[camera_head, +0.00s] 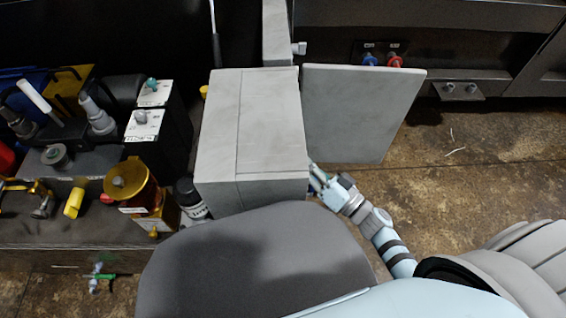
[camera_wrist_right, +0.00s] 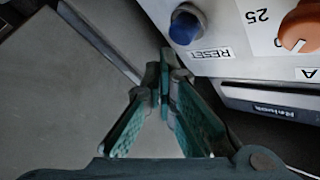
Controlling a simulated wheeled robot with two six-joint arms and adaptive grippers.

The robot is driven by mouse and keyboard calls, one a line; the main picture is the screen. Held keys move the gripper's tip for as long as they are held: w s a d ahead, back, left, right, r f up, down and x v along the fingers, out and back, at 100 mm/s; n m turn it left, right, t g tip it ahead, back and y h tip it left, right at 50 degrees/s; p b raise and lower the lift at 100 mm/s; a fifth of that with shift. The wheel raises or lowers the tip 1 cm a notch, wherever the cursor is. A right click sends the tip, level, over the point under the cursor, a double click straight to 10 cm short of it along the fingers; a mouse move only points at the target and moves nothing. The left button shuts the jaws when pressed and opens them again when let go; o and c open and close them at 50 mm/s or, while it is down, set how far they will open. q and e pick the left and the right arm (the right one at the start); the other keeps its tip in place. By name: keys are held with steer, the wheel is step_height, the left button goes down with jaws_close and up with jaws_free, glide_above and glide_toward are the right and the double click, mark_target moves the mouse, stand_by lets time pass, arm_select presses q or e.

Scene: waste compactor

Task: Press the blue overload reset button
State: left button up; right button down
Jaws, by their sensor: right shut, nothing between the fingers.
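The blue button (camera_wrist_right: 186,24) is at the top of the right wrist view, on a pale panel (camera_wrist_right: 225,50) with a "RESET" label beside it. My right gripper (camera_wrist_right: 165,58) is shut and empty, its teal-padded fingertips pointing toward the panel edge. The tips appear just below and left of the button in that picture, apart from it. In the head view my right gripper (camera_head: 318,178) is at the right side of the grey cabinet (camera_head: 252,130), its tips partly hidden. The reset button is hidden there. My left gripper is not in view.
An orange knob (camera_wrist_right: 300,27) near the number 25 sits right of the button. The cabinet's grey door (camera_head: 358,112) stands open to the right. Blue (camera_head: 370,59) and red (camera_head: 394,61) fittings are on the dark machine behind. A cluttered bench (camera_head: 75,232) is left.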

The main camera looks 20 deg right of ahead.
steer(key=d, duration=0.2)
steer(key=s+d, duration=0.1)
steer(key=d, duration=0.1)
steer(key=shift+s+d, duration=0.1)
steer(key=shift+d, duration=0.25)
stand_by(0.6)
